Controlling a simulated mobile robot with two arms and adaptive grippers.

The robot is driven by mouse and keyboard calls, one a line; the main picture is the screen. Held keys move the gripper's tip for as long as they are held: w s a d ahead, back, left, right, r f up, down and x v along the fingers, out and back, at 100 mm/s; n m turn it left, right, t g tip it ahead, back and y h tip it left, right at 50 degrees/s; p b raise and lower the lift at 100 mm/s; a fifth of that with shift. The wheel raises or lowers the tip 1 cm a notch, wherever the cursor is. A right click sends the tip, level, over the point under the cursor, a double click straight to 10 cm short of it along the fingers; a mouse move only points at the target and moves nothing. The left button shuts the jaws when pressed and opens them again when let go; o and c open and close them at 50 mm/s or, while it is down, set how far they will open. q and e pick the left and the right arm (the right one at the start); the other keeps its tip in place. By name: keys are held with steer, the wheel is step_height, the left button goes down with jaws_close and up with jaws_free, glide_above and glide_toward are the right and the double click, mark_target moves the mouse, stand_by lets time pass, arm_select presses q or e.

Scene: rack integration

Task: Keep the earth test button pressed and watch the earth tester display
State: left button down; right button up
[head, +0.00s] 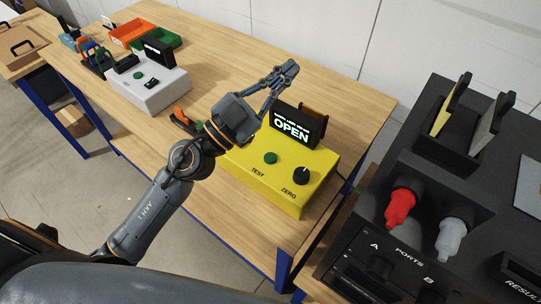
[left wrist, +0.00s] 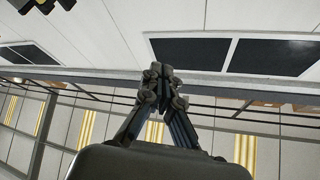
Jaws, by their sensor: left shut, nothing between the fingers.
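A yellow earth tester (head: 290,192) stands on the wooden table in the head view. Its black display (head: 290,129) reads "OPEN" in large letters, with a smaller line above that is too small to read surely. A green button (head: 270,158) marked "TEST" and a black knob (head: 301,175) marked "ZERO" are on its top. My left gripper (head: 290,70) is shut and empty, raised behind and above the tester, apart from the button. In the left wrist view its fingers (left wrist: 160,72) are together, pointing at the wall and ceiling area. My right gripper is not in view.
A white box (head: 148,90) with a green button and small display stands farther back on the table. Orange (head: 128,33) and green trays (head: 166,40) lie beyond it. A dark rack unit (head: 400,245) with red and grey plugs stands at the right.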

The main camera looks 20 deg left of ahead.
arm_select(q)
steer(key=s+d+f+m+g+h, duration=0.1)
steer(key=d+f+m+g+h, duration=0.2)
steer(key=d+m+g, duration=0.3)
steer(key=n+g+y, duration=0.2)
steer(key=g+y, duration=0.4)
steer(key=y, duration=0.5)
glide_above(267, 159)
step_height(267, 159, down, 14)
steer(key=shift+w, duration=0.1)
steer(key=shift+f, duration=0.15)
step_height(267, 159, down, 7)
steer(key=b, duration=0.6)
steer(key=shift+r, duration=0.2)
steer(key=shift+f+b, duration=0.6)
steer(key=shift+f, duration=0.4)
